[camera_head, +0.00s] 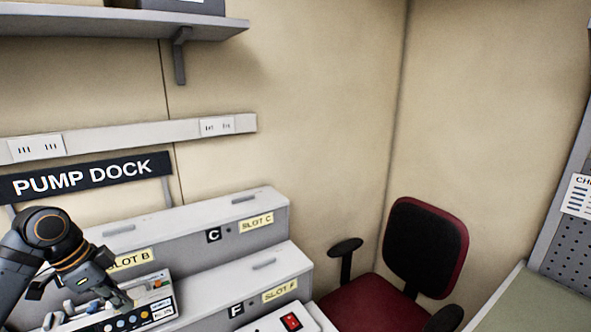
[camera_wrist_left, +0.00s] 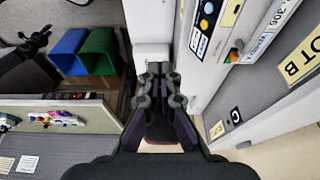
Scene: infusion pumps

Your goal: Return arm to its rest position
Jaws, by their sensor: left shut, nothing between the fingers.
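My left gripper (camera_head: 104,297) is at the lower left of the head view, at the end of my black arm. It is in front of a pump (camera_head: 158,308) with a row of coloured buttons at the dock's Slot B, and partly covers it. In the left wrist view the two fingers (camera_wrist_left: 159,76) are together with nothing between them. The pump's button panel (camera_wrist_left: 205,22) shows at the upper right there, apart from the fingertips.
The stepped grey dock (camera_head: 205,222) has Slot C and Slot F faces bare. A white device with a red switch (camera_head: 291,321) is at the bottom. A red and black chair (camera_head: 425,245) stands right of the dock. Blue (camera_wrist_left: 68,52) and green (camera_wrist_left: 99,50) bins show in the wrist view.

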